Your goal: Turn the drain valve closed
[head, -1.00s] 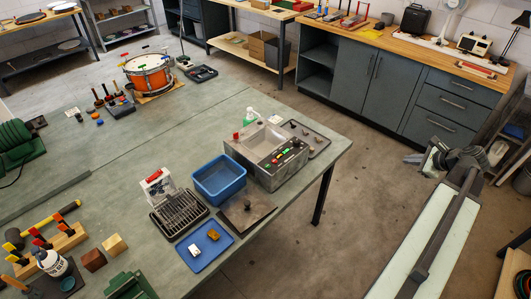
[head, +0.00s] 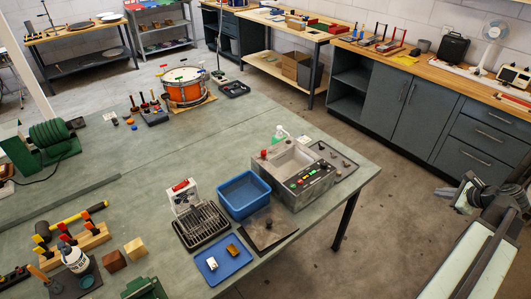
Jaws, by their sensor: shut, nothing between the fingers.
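No part is plainly recognisable as the drain valve. A grey basin (head: 290,163) stands near the right corner of the green bench. A small red knob (head: 264,153) sits at its left rim, and a panel of coloured buttons (head: 306,181) runs along its front edge. A white stand with a red lever-like top (head: 181,187) stands behind the black wire rack; which of these is the valve I cannot tell. My gripper (head: 442,192) is at the right, beyond the bench edge and well apart from the basin. It is small in view, shut and empty.
A blue bin (head: 243,208) stands left of the basin, with a black rack (head: 203,237), a dark plate (head: 265,244) and a blue tray (head: 212,273) nearby. A green bottle (head: 280,132) stands behind the basin. Open floor (head: 390,235) separates my arm from the bench.

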